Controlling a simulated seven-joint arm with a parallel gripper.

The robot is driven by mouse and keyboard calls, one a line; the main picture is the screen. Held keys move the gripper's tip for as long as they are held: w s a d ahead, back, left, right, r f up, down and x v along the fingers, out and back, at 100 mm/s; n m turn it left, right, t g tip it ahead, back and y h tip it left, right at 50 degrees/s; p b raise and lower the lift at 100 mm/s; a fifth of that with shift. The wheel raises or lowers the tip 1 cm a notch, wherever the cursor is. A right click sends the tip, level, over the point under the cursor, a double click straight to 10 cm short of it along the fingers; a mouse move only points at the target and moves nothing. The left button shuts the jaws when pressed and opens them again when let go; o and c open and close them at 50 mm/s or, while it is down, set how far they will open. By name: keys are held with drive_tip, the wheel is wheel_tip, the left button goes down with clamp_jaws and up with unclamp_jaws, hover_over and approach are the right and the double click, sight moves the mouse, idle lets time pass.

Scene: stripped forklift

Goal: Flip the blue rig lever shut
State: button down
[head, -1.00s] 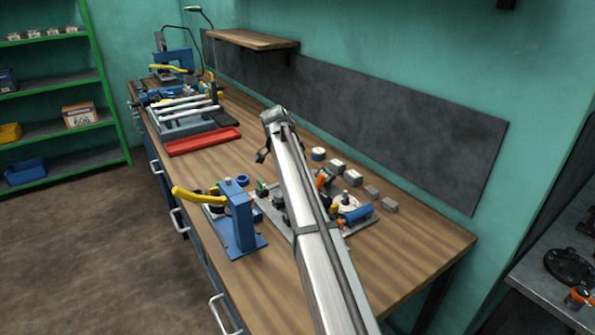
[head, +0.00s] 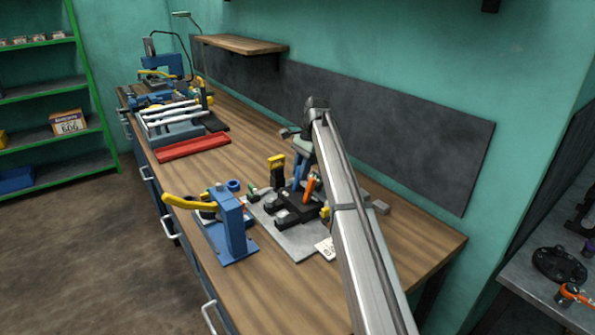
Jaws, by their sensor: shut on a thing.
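The clamp rig has a grey base plate (head: 297,244) on the bench with black clamp parts (head: 292,208) on it. Its blue lever (head: 299,170) stands roughly upright near the back of the plate. My gripper (head: 301,152) is above the rig, pointing down, and appears shut on the upper end of the blue lever. The fingertips are small and partly hidden by my arm. A yellow-tipped lever (head: 276,163) stands upright to the left, and an orange lever (head: 311,187) is tilted just right of the blue one. My arm hides the rig's right side.
A blue press (head: 233,228) with a yellow handle stands close left of the rig. A red tray (head: 192,147) and a fixture with white bars (head: 172,117) lie farther back. A grey block (head: 380,207) is right of my arm. The bench's front right is clear.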

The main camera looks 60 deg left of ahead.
drive_tip(key=shift+w+f+g, duration=0.1)
drive_tip(key=shift+w+g, duration=0.25)
drive_tip(key=shift+g, duration=0.05)
idle(0.4)
drive_tip(key=c, duration=1)
unclamp_jaws()
drive_tip(key=shift+o, duration=0.2)
drive_tip(key=v, duration=0.7)
drive_tip(key=shift+w, duration=0.2)
